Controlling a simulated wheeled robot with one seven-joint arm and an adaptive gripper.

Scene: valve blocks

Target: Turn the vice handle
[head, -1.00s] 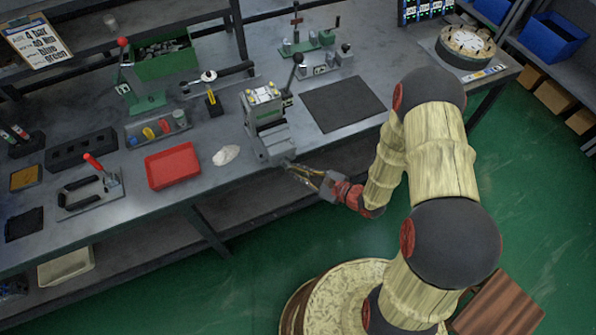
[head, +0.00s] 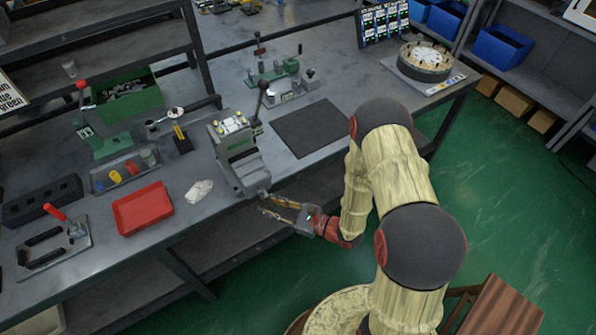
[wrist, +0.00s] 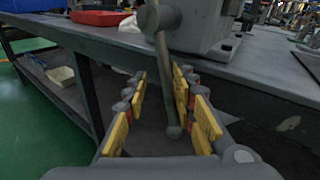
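The vice (head: 238,160) is a grey block at the front edge of the bench, with yellow-topped pieces held at its far end. Its handle (wrist: 164,75) is a grey bar hanging from a round screw end in the wrist view, with a knob at its lower end. My gripper (head: 272,208) is just off the bench edge in front of the vice. In the wrist view, my gripper (wrist: 162,112) is open, with yellow pads on both sides. The lower part of the bar is between the fingers, closer to the right pads, and a gap shows on the left.
The bench edge (wrist: 240,72) runs just beyond the gripper, with a lower shelf (head: 240,235) underneath. A red tray (head: 142,208) and a white rag (head: 199,191) lie left of the vice. A dark mat (head: 309,128) lies to its right.

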